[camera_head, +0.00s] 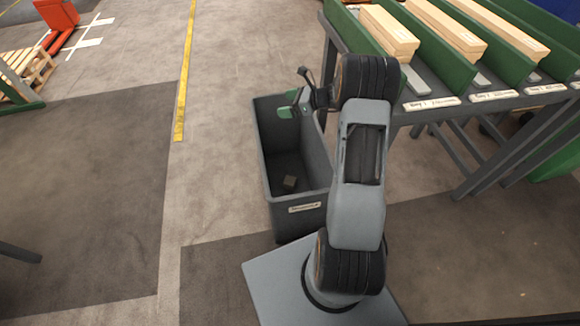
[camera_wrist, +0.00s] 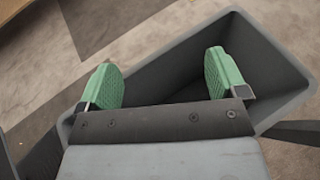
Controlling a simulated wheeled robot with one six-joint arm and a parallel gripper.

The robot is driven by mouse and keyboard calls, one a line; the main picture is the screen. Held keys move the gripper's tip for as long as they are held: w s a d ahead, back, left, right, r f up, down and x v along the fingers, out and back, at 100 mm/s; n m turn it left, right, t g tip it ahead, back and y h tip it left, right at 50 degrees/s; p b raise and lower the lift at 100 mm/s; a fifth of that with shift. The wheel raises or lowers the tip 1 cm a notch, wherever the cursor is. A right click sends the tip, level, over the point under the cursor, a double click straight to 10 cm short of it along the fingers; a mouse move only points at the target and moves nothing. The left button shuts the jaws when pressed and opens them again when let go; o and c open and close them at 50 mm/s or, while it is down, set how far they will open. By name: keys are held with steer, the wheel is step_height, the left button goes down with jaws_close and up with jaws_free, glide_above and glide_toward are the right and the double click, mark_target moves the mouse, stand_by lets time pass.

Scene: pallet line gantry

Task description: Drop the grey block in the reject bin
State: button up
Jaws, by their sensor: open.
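My gripper (camera_head: 293,108) is above the bin's far part, clear of the block. In the wrist view my gripper (camera_wrist: 165,82) has its two green pads wide apart with nothing between them. The bin's rim (camera_wrist: 262,27) shows behind the pads there. The block cannot be seen in the wrist view.
A rack with green dividers (camera_head: 455,75) and wooden boards (camera_head: 390,30) stands right of the bin. A yellow floor line (camera_head: 185,70) runs left of it. A pallet (camera_head: 27,65) and an orange machine (camera_head: 58,18) are at the far left. Open floor lies between.

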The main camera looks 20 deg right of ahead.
steer(key=s+a+r+p, duration=0.5)
steer(key=r+p, duration=0.3)
steer(key=p, duration=0.5)
steer(key=s+a+r+p, duration=0.5)
steer(key=r+p, duration=0.4)
steer(key=p, duration=0.4)
steer(key=shift+s+a+n+g+p, duration=0.3)
steer(key=shift+s+a+p, duration=0.05)
steer(key=shift+s, duration=0.55)
